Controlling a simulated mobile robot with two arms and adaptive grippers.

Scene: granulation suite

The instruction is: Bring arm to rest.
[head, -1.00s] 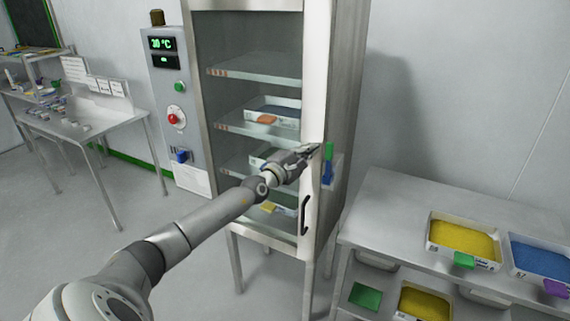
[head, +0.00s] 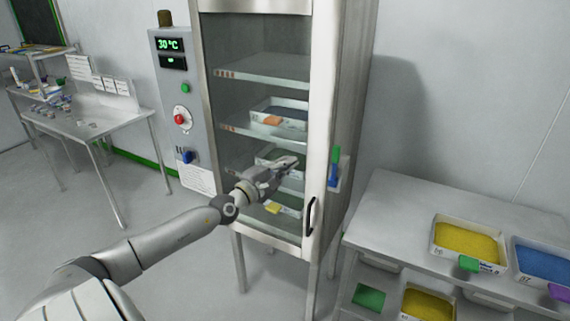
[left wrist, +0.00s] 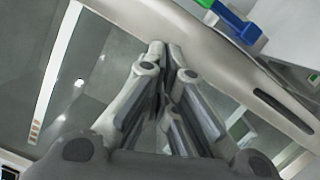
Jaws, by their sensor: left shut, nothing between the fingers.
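My left arm reaches in from the lower left in the head view. Its gripper (head: 288,164) is in front of the glass door of the drying cabinet (head: 328,100), at the height of the middle shelves. The gripper is shut and empty; its closed fingers also show in the left wrist view (left wrist: 168,85). The cabinet door is closed, with a black handle (head: 311,216) low on its right frame. In the left wrist view the door frame (left wrist: 215,60) runs diagonally past the fingertips. My right gripper is not in view.
Trays sit on the shelves behind the glass. A control panel (head: 172,75) reading 30 °C is left of the cabinet. A bench (head: 400,205) at the right holds a yellow-filled tray (head: 467,241) and a blue-filled tray (head: 545,262). A metal table (head: 90,125) stands at the left.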

